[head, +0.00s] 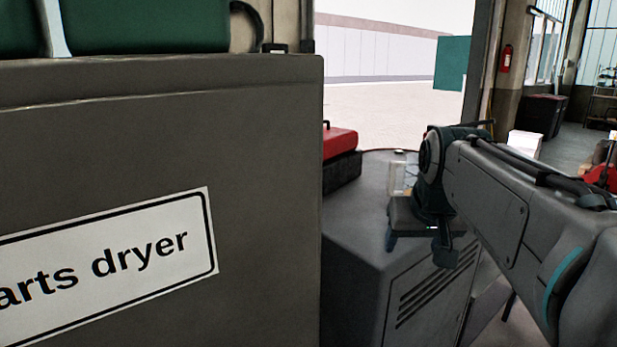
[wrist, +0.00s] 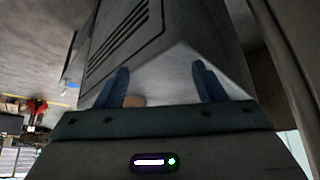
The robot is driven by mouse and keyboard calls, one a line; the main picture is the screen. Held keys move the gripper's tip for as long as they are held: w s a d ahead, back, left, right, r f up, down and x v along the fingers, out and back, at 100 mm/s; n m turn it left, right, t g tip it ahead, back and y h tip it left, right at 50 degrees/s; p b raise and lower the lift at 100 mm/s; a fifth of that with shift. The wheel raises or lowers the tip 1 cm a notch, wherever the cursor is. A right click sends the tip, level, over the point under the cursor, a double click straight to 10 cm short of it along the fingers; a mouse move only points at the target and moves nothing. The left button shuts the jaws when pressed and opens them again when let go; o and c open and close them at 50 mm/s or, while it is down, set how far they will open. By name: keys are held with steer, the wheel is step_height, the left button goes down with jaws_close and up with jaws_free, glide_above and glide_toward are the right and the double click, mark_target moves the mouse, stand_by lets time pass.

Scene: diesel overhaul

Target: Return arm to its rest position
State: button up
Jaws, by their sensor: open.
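My arm (head: 500,195) reaches in from the right of the head view, bent down at the wrist. My gripper (head: 418,246) hangs in front of the grey vented cabinet (head: 350,245), near its top edge and corner as seen in the head view. In the wrist view my gripper (wrist: 163,84) shows two blue-grey fingers spread apart with nothing held between them. The cabinet's grey surface and vent slots (wrist: 125,40) fill the space beyond the fingers. I cannot tell the exact gap between fingers and cabinet.
A large grey parts dryer (head: 260,170) stands close on the left. A red and black toolbox (head: 341,158) and a small clear container (head: 402,177) are on the cabinet top. Open floor (head: 570,150) shows at the far right, with a red fire extinguisher (head: 506,58) beyond.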

steer(key=s+a+f+g, duration=0.2)
steer(key=s+f, duration=1.3)
steer(key=f, duration=0.1)
steer(key=shift+a+n, duration=0.3)
steer(key=shift+a, duration=0.1)
